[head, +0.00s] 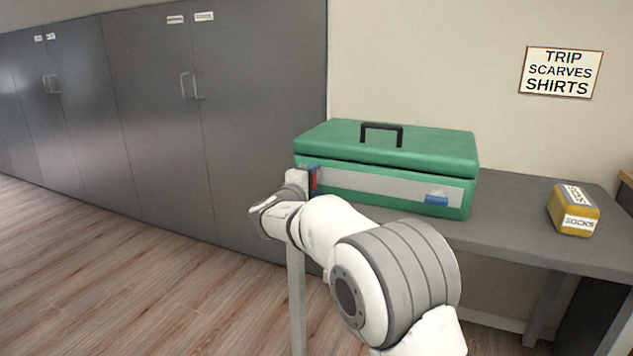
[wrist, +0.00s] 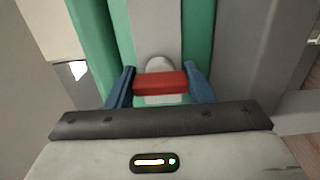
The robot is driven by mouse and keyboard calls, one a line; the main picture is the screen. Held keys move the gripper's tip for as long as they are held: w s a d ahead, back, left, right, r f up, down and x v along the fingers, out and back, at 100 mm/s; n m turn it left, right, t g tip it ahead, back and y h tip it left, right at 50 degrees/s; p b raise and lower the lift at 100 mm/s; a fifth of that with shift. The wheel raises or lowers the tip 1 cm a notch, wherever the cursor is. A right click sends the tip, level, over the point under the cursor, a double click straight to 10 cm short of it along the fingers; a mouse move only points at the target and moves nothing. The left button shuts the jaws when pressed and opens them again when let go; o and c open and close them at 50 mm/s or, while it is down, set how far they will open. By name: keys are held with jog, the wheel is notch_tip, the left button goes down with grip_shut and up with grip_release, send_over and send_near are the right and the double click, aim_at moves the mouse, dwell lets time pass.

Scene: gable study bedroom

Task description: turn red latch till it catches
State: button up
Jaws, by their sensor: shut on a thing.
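The green case (head: 385,150) stands on the grey table with its lid down and black handle on top. A grey band runs along its front. The red latch (wrist: 160,83) lies crosswise between the blue fingers of my gripper (wrist: 160,88) in the wrist view, over a pale round mount on the grey band (wrist: 155,30). My gripper is shut on the red latch. In the head view my gripper (head: 314,180) is at the case's front left corner, and my arm hides most of the latch. A blue latch (head: 436,199) sits at the right of the band.
A yellow SOCKS package (head: 573,210) lies on the grey table (head: 510,220), right of the case. Tall grey cabinets (head: 160,110) stand to the left. A TRIP SCARVES SHIRTS sign (head: 561,72) hangs on the wall. The floor at left is clear.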

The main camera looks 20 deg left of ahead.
jog(key=shift+s+a, duration=0.15)
jog(key=shift+a, duration=0.1)
jog(key=o, duration=0.7)
jog(key=shift+o, duration=1.3)
jog(key=shift+d, duration=0.15)
jog(key=shift+s, duration=0.3)
jog(key=s+p, duration=0.2)
jog(key=s, duration=0.5)
jog(key=shift+a, duration=0.35)
jog(key=shift+d, duration=0.1)
